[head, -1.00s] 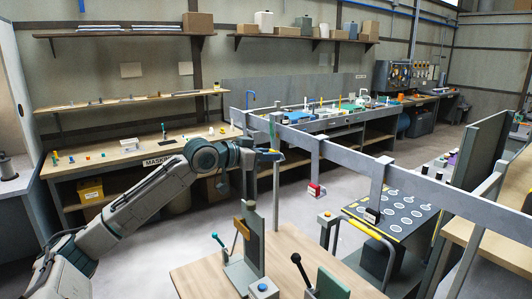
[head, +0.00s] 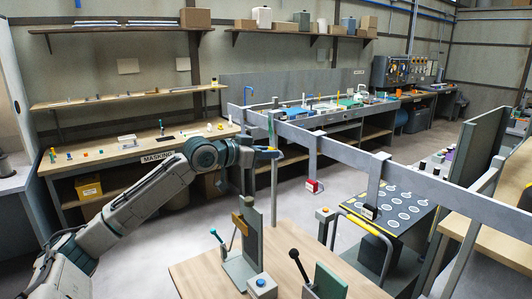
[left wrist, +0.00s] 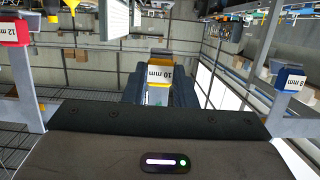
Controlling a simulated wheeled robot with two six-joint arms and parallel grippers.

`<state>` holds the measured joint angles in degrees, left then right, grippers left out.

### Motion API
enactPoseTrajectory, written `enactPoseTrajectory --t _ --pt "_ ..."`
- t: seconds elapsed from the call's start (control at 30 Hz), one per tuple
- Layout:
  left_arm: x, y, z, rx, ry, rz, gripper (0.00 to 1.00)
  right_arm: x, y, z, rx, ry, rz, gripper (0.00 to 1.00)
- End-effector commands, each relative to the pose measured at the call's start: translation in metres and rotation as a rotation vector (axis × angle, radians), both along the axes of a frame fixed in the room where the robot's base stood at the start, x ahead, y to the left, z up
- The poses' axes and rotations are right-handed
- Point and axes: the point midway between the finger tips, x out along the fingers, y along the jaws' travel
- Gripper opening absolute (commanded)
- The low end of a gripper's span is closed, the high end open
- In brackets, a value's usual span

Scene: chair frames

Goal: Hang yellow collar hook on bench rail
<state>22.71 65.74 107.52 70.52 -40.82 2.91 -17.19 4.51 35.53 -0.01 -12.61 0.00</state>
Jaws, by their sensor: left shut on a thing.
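My left gripper (head: 268,154) is at the far-left part of the grey bench rail (head: 345,153) in the head view. In the left wrist view the gripper (left wrist: 158,82) is shut on the yellow collar hook (left wrist: 160,58), whose white label reads 10 mm upside down. In the head view the hook is mostly hidden at the fingertips. I cannot tell whether it touches the rail. My right gripper is in neither view.
A red 12 mm piece (left wrist: 14,30) and a blue 8 mm piece (left wrist: 290,78) flank the gripper in the left wrist view. A wooden table (head: 205,275) with a lever and a green plate stands in front. A black-topped cart (head: 385,222) stands right.

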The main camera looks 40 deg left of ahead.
Motion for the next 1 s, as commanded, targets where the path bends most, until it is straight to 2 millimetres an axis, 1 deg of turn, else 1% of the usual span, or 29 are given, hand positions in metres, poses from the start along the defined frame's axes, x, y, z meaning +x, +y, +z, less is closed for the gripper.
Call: enactPoseTrajectory --t 0.9,0.97,1.0 --pt "0.000 0.000 -0.019 0.001 0.000 0.000 0.00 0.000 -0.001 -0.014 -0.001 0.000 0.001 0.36" --pt "0.000 0.000 -0.018 0.001 0.000 0.000 0.00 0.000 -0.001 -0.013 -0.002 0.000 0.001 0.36" --pt "0.000 0.000 -0.018 0.001 0.000 0.000 0.28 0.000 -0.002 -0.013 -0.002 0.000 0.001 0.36"
